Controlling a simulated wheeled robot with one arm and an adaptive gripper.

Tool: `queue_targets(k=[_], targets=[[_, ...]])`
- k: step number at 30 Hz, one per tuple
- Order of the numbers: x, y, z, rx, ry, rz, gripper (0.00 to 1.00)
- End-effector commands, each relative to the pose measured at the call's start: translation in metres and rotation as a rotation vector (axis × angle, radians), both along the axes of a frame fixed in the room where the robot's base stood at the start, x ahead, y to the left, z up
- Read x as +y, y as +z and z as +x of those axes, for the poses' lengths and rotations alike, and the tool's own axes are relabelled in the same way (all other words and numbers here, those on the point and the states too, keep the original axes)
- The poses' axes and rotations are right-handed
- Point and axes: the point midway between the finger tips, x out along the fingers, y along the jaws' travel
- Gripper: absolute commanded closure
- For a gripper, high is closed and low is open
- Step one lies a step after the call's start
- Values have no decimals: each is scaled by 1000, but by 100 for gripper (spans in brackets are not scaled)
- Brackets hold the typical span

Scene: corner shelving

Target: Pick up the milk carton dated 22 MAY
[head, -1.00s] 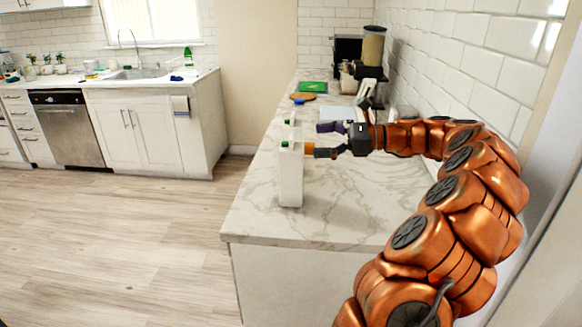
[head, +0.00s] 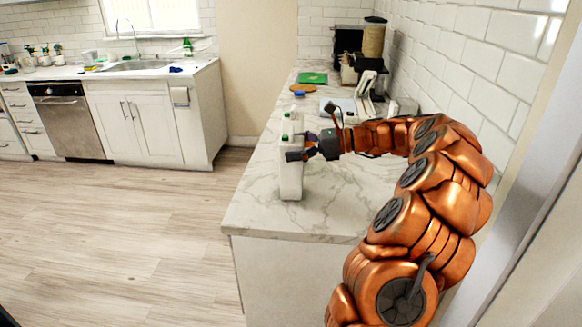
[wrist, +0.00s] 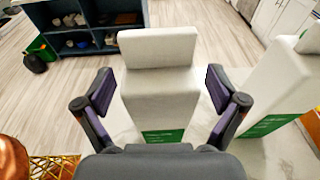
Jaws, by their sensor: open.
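A white carton (head: 291,181) with a green cap stands upright near the left edge of the marble counter. In the wrist view, the same carton (wrist: 160,95) is between my fingers, with a green label at its lower end. My gripper (head: 298,147) is open around it, and gaps show on both sides in the wrist view (wrist: 160,88). A second white carton (head: 297,119) stands just behind it, and it shows to the right in the wrist view (wrist: 275,90). Its green label also shows. I cannot read a date on either carton.
A green board (head: 312,78), a round wooden board (head: 303,87) and a blender-like appliance (head: 374,45) are farther back. A tiled wall bounds the right side; open floor lies left.

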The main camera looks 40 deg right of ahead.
Motion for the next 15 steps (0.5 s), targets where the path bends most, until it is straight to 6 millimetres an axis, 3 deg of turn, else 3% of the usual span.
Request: queue_targets(k=[8,15], targets=[[3,-1,3,0,-2,-2,6],[3,-1,3,0,-1,-2,31]])
